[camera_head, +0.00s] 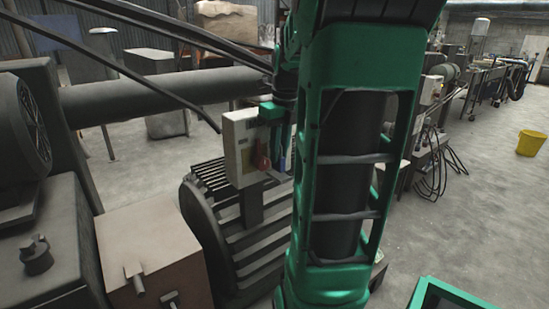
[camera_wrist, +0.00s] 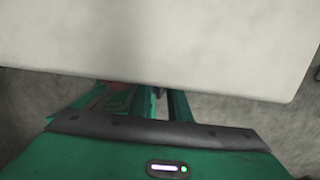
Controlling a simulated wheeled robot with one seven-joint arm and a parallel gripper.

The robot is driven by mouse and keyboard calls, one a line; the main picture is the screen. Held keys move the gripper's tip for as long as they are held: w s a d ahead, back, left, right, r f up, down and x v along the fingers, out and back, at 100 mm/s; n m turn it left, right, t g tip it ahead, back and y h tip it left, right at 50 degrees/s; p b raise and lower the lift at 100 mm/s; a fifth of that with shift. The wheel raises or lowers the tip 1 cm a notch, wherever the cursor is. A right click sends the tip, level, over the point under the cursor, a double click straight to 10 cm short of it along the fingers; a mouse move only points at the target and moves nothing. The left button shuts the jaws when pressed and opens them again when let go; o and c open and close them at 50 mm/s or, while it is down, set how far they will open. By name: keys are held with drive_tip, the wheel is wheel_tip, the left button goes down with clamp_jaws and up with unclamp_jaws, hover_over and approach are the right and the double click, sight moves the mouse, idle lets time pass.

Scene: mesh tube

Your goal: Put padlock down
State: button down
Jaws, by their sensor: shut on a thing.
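A small red thing, which looks like the padlock (camera_head: 262,157), shows in the head view against the face of a pale control box (camera_head: 238,152). My gripper (camera_head: 278,150) is at the right side of that box, partly hidden by my green arm. It is shut on the padlock. In the wrist view my gripper (camera_wrist: 160,92) reaches under the lower edge of the pale box (camera_wrist: 160,45), which hides the fingertips. A bit of red (camera_wrist: 118,84) shows there beside the left finger. I cannot tell whether the padlock touches the box.
The box stands on a post over a ribbed dark motor (camera_head: 255,235). A large pipe (camera_head: 160,98) and a brown box (camera_head: 150,255) are to the left. A yellow bucket (camera_head: 530,143) is far right. The floor at right is mostly clear.

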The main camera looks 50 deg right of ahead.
drive_tip(key=shift+f, duration=0.75)
drive_tip(key=shift+f, duration=0.1)
drive_tip(key=c, duration=1.7)
unclamp_jaws()
drive_tip(key=shift+o, duration=0.2)
